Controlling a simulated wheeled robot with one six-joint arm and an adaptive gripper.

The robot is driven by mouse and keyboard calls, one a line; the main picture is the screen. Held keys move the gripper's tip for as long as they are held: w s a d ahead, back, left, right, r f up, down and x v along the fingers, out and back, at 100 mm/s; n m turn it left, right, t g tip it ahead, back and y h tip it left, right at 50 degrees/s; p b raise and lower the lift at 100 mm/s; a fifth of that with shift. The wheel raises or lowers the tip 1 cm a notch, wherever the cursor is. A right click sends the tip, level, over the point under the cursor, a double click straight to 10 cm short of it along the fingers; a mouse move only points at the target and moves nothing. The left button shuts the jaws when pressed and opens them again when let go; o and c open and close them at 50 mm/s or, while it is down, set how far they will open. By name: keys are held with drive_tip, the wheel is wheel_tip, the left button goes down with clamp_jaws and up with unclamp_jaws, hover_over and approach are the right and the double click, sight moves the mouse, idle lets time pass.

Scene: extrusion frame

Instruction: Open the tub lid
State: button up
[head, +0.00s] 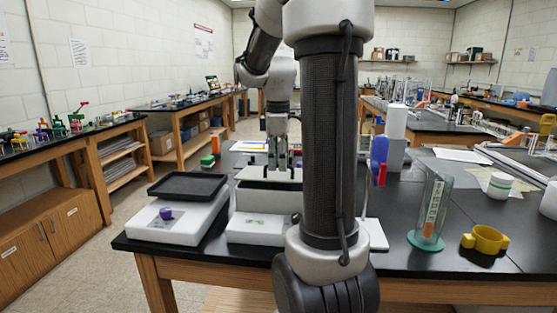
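My gripper (277,166) points down at the middle of the bench, just left of my own thick arm link. Two dark fingers show with a narrow gap. I cannot tell whether anything is between them. Below the fingertips is a pale flat panel (252,174) at the back of a white box-like tub (250,230) with a dark band. Whether the panel is its lid, and whether the fingers touch it, is unclear. A white jar with a green band (499,187) stands at the right, apart from my gripper.
A white box (180,227) with a black tray-like top (188,186) and a purple knob (166,213) stands left. A clear cylinder on a green base (425,240) and a yellow ring-shaped part (485,240) stand right. My arm hides part of the bench centre.

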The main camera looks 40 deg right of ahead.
clamp_jaws()
drive_tip(key=shift+r, duration=0.1)
drive_tip(key=shift+w+d+r+g+y, duration=0.35)
drive_tip(key=shift+d+r+g+y, duration=0.05)
drive_tip(key=shift+r, duration=0.15)
drive_tip(key=w+d+r+g+y, duration=0.2)
drive_tip(key=w+d+r, duration=0.4)
drive_tip(key=w+d, duration=0.4)
drive_tip(key=shift+d+y, duration=0.3)
drive_tip(key=shift+d, duration=0.4)
drive_tip(key=shift+w+r, duration=0.1)
